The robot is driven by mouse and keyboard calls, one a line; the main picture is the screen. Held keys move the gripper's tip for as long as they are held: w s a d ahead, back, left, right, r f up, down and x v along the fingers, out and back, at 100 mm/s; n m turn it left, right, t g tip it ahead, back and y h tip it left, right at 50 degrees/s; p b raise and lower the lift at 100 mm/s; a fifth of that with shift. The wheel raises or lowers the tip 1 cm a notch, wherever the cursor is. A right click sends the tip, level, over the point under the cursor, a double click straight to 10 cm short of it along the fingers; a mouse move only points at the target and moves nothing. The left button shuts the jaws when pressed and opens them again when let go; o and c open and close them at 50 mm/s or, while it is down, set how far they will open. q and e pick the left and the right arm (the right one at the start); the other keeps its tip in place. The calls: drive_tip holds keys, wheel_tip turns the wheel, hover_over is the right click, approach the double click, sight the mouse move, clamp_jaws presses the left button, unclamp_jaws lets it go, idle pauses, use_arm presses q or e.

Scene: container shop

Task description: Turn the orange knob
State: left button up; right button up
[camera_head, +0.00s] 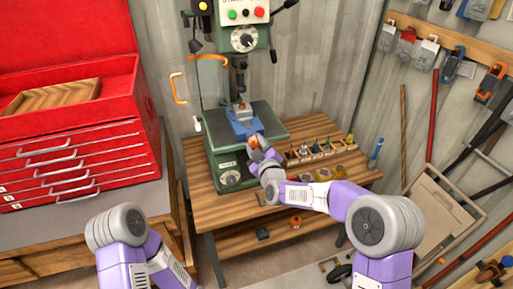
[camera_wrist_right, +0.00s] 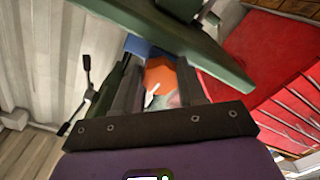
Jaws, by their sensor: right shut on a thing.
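The orange knob (camera_head: 254,142) is at the front of a blue vise (camera_head: 243,124) on the green drill press table. My right gripper (camera_head: 262,152) reaches it from the front and partly hides it. In the right wrist view the orange knob (camera_wrist_right: 168,82) sits between the two fingers of my right gripper (camera_wrist_right: 160,90), which is shut on it. The blue vise (camera_wrist_right: 138,46) shows just beyond the fingers. My left arm is at the lower left of the head view; its gripper is out of view.
The green drill press table (camera_head: 268,116) is close around the right gripper. Small coloured bits (camera_head: 315,148) stand in holders on the wooden bench (camera_head: 290,210) to the right. A red tool chest (camera_head: 70,150) stands at left.

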drive_tip(key=m+b, duration=0.6)
drive_tip(key=shift+f+b, duration=0.2)
drive_tip(key=shift+b, duration=0.2)
drive_tip(key=m+b, duration=0.3)
drive_tip(key=shift+m, duration=0.3)
drive_tip(key=m+b, duration=0.2)
drive_tip(key=m, duration=0.1)
drive_tip(key=shift+m+b, duration=0.35)
drive_tip(key=shift+m, duration=0.05)
drive_tip(key=m+b, duration=0.2)
drive_tip(key=m, duration=0.1)
drive_tip(key=shift+a+r+m, duration=0.1)
drive_tip(key=shift+m, duration=0.2)
drive_tip(key=m+b, duration=0.2)
drive_tip(key=m, duration=0.1)
drive_tip(key=shift+m, duration=0.3)
drive_tip(key=m+b, duration=0.1)
drive_tip(key=m, duration=0.3)
drive_tip(key=shift+r+b, duration=0.1)
drive_tip(key=shift+b, duration=0.3)
drive_tip(key=shift+m+b, duration=0.6)
drive_tip(key=shift+m, duration=1.5)
drive_tip(key=shift+r, duration=0.1)
